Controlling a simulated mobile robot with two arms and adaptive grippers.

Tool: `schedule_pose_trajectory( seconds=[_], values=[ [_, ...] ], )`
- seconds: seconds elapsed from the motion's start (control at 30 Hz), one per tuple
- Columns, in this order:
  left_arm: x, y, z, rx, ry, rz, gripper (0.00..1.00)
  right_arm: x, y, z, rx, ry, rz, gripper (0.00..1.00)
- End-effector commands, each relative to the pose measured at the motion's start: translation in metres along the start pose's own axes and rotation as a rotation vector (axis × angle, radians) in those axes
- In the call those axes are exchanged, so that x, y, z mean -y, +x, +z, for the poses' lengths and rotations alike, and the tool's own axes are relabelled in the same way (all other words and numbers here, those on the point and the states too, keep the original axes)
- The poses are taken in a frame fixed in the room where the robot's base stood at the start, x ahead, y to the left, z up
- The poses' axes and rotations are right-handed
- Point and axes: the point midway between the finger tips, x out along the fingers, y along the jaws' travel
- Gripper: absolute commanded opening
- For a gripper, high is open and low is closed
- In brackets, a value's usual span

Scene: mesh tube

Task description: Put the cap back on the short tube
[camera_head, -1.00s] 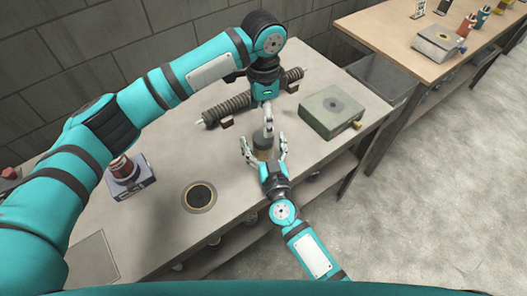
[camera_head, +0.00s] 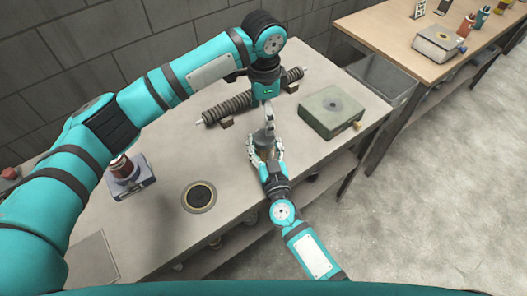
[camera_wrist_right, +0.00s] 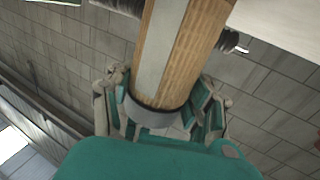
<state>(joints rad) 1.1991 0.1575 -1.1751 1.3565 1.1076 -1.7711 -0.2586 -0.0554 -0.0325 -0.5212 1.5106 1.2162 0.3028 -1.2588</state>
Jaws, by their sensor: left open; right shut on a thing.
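A short tube with a tan mesh-like wall (camera_wrist_right: 190,45) and a grey lengthwise strip stands between the fingers of my right gripper (camera_wrist_right: 160,112). A dark grey band circles its lower end in the wrist view. In the head view my right gripper (camera_head: 265,154) is shut around the tube (camera_head: 265,151) near the table's front edge. A dark grey part shows at the tube's top (camera_head: 262,137); I cannot tell whether it is the cap. My left gripper (camera_head: 268,122) is open, pointing down just above the tube's top. Its fingers partly hide that top.
A ribbed roller (camera_head: 235,105) lies behind on small blocks. A green box (camera_head: 318,122) with a dark disc stands to the right. A dark disc with a brass ring (camera_head: 199,196) and a red-brown jar (camera_head: 122,168) on a blue-grey box are at left. Bare tabletop (camera_head: 190,150) lies between.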

Motion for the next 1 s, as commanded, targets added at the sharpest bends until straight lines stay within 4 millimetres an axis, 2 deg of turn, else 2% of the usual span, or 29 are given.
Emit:
schedule_pose_trajectory(
  seconds=[0.17,0.27,0.4,0.5,0.57,0.67,0.7,0.8,0.9,1.0],
  values=[
    [0.043,-0.006,-0.026,-0.124,-0.036,-0.201,0.77,0.000,0.000,0.000,0.000,0.000,0.000,0.00],
    [0.080,-0.022,-0.049,-0.243,-0.042,-0.385,0.77,0.000,0.000,0.000,0.000,0.000,0.000,0.00],
    [0.125,-0.063,-0.083,-0.426,0.003,-0.659,0.77,0.000,0.000,0.000,0.000,0.000,0.000,0.00],
    [0.145,-0.102,-0.108,-0.560,0.080,-0.849,0.77,0.000,0.000,0.000,0.000,0.000,0.000,0.00],
    [0.150,-0.127,-0.123,-0.639,0.145,-0.957,0.77,0.000,0.000,0.000,0.000,0.000,0.000,0.00],
    [0.147,-0.169,-0.148,-0.772,0.293,-1.130,0.77,0.000,0.000,0.000,0.000,0.000,0.000,0.00],
    [0.141,-0.186,-0.158,-0.823,0.367,-1.195,0.77,0.000,0.000,0.000,0.000,0.000,0.000,0.00],
    [0.114,-0.218,-0.181,-0.937,0.584,-1.327,0.77,0.000,0.000,0.000,0.000,0.000,0.000,0.00],
    [0.076,-0.236,-0.199,-1.028,0.839,-1.416,0.77,0.000,0.000,0.000,0.000,0.000,0.000,0.00],
    [0.033,-0.235,-0.212,-1.083,1.129,-1.454,0.77,0.000,0.000,0.000,0.000,0.000,0.000,0.00]
  ],
)
